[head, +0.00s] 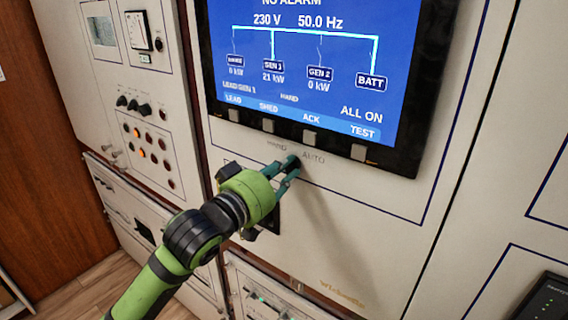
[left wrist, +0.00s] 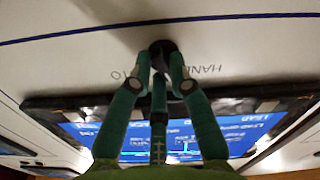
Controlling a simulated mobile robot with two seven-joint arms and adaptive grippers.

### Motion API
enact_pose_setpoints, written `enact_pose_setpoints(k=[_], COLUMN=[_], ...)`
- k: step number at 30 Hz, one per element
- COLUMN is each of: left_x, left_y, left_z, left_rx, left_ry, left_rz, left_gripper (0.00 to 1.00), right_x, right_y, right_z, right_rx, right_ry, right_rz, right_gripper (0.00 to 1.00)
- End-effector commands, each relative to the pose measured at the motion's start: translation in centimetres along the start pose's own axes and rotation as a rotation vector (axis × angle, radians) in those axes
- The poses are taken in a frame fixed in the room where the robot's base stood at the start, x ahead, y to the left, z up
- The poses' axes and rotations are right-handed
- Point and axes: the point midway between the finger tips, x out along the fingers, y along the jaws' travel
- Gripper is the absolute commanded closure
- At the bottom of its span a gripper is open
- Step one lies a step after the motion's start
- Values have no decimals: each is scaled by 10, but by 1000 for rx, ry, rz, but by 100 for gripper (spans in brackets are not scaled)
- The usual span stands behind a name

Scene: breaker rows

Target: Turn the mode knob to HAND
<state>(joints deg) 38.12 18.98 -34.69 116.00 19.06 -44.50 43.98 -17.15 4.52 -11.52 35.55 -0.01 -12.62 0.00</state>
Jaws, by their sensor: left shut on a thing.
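The mode knob (left wrist: 162,47) is a small dark round knob on the cream panel under the screen. In the head view, it is mostly hidden by my fingertips, below the printed labels HAND (head: 277,145) and AUTO (head: 314,158). My left gripper (head: 288,168) reaches it from below and is shut on it. In the left wrist view, the fingers (left wrist: 161,75) close on both sides of the knob, and the labels appear upside down. The knob's pointer is hidden, so I cannot tell its setting by sight. My right gripper is not in view.
A blue screen (head: 310,70) with a black frame and a row of grey buttons (head: 310,138) sits just above the knob. A dark fitting (head: 266,215) is partly behind my left gripper. A panel with knobs and lamps (head: 140,135) stands at left. The panel right of the knob is clear.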

Motion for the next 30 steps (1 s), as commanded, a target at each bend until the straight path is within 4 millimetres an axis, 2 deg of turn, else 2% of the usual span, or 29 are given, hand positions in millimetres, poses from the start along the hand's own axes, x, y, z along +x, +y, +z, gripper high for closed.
enact_pose_setpoints(k=[3,12,29,30], left_x=[0,0,0,0], left_y=[1,0,0,0], left_z=[-4,-4,-4,-4], left_rx=[-81,-201,-233,-233], left_ry=[3,5,7,7], left_rz=[0,2,3,4], left_gripper=[100,100,100,76], right_x=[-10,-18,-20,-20], right_y=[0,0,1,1], right_z=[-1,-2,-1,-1], right_rx=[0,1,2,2], right_ry=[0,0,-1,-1], right_rz=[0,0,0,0], right_gripper=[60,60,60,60])
